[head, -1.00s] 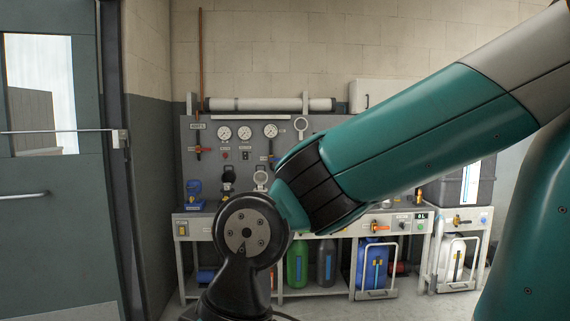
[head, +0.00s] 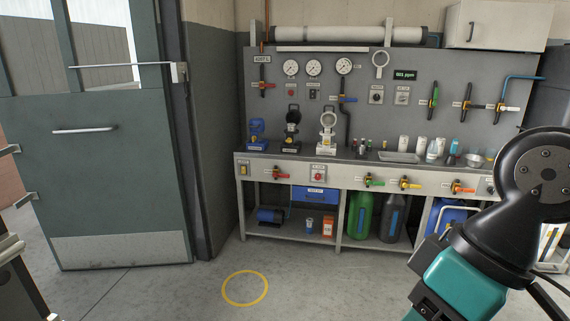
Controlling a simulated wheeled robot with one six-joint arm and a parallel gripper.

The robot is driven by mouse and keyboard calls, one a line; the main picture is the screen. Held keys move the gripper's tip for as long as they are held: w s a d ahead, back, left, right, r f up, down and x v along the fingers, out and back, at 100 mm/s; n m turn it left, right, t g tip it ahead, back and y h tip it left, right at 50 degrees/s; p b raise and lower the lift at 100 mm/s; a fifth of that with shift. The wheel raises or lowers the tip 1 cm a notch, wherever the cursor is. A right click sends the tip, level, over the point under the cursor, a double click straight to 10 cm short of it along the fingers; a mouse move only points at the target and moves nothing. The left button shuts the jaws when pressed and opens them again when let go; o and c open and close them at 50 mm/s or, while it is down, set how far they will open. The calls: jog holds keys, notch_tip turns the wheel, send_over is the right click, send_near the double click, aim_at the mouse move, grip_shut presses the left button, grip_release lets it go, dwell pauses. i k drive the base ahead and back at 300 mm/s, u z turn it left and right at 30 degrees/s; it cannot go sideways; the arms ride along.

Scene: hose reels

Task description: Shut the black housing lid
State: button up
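The black housing (head: 291,143) stands on the bench top near its left end, between a blue unit (head: 257,131) and a white unit (head: 327,143). Its black lid (head: 293,116) appears raised above the body, so the housing looks open. The white unit beside it also has a round part standing up. My gripper is out of the picture; only part of my arm shows at the right, well in front of the bench and apart from the housing.
The grey bench (head: 350,177) carries several valves along its front, with bottles and cups to the right. A panel with gauges (head: 313,68) rises behind. A grey-green door (head: 105,150) stands at left. The floor around a yellow ring (head: 245,288) is clear.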

aim_at(293, 116)
jog(key=i, duration=4.4)
jog(key=u, duration=0.15)
